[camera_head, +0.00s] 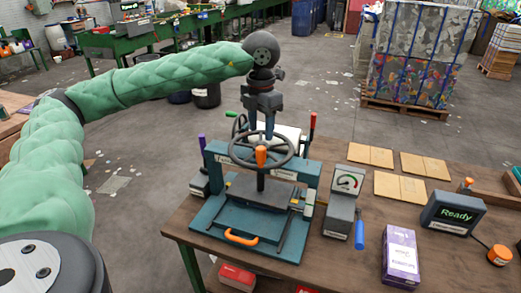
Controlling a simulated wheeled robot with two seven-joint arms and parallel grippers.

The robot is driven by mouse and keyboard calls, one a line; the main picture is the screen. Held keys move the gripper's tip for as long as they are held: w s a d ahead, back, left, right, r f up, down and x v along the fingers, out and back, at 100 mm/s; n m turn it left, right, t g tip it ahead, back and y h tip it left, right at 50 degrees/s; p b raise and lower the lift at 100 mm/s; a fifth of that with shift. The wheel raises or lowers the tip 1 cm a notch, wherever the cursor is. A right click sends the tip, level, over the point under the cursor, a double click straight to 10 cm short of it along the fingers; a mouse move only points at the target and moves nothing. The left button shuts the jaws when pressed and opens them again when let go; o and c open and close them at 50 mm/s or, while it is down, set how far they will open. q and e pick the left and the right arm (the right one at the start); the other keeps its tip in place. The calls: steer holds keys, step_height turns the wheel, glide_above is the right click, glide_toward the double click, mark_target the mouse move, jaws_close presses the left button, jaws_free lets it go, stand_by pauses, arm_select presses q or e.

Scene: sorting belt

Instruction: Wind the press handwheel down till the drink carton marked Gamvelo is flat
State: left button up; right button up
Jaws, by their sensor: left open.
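The press (216,222) is a blue-green frame on the wooden bench. Its dark handwheel (236,158) lies level on top, with an upright orange knob (261,156) at the near side of the rim. A dark plate (250,190) sits below the wheel. My left gripper (269,133) is open and points down over the far part of the wheel; whether it touches the wheel I cannot tell. A purple carton (401,252) stands on the bench to the right, its marking too small to read. I cannot make out a carton under the plate. My right gripper is out of view.
A gauge box (344,195) with a blue-handled lever stands right of the press. Flat cardboard pieces (398,188) lie behind it. A display reading "Ready" (455,214) and an orange button (499,254) are at the far right. A red lever (313,121) rises behind the press.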

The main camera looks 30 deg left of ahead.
mark_target(261, 148)
arm_select(q)
steer(key=shift+n, duration=0.5)
steer(key=shift+f, duration=0.3)
steer(key=shift+f+p, duration=1.55)
steer(key=shift+f, duration=2.05)
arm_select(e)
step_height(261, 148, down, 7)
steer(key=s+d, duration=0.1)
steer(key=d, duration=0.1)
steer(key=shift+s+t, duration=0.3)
arm_select(q)
steer(key=shift+c, duration=0.4)
jaws_close()
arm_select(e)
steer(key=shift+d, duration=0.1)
